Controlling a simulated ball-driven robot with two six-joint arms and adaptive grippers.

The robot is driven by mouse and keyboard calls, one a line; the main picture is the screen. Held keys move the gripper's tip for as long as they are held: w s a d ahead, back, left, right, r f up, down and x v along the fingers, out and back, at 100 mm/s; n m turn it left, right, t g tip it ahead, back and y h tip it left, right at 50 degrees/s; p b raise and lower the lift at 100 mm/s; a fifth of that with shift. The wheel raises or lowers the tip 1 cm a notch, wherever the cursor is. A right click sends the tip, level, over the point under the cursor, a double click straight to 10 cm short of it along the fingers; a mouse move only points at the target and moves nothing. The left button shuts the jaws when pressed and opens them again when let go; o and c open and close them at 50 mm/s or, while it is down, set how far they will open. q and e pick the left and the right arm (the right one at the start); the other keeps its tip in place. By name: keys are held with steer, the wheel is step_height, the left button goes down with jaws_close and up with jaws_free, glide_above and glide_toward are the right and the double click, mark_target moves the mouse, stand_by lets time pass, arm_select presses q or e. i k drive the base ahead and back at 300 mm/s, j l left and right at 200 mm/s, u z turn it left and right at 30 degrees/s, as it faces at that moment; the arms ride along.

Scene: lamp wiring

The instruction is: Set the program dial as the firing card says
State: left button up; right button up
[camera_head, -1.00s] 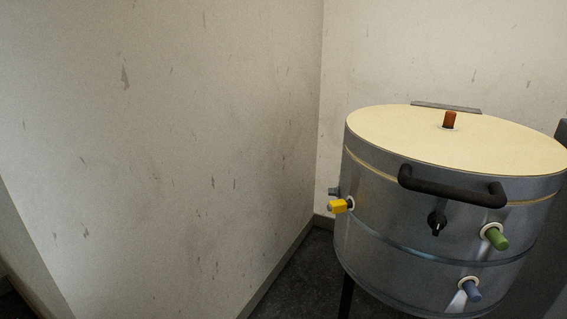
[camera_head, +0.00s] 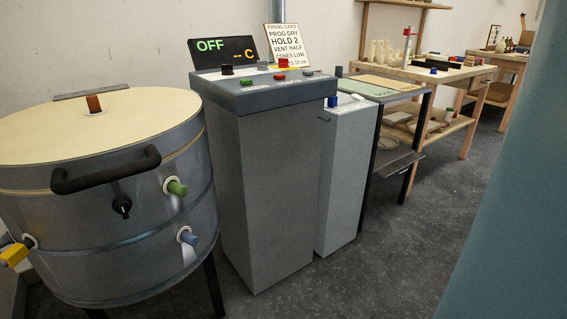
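The firing card (camera_head: 287,46) stands upright on top of the grey control pedestal (camera_head: 262,190). It reads "PROG DRY", "HOLD 2", "VENT HALF", "CONES LOW", with a smaller last line I cannot fully read. A black display (camera_head: 222,52) beside it shows "OFF" and "-- C". Neither gripper is in view.
The round kiln (camera_head: 110,215) with a cream lid and black handle stands at left, close to the pedestal. A white cabinet (camera_head: 340,180), a dark-framed stand (camera_head: 385,90) and wooden workbenches (camera_head: 440,72) line the wall to the right. Floor (camera_head: 390,250) in front is clear.

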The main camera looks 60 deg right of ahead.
mark_target(228, 70)
steer(key=z, duration=1.65)
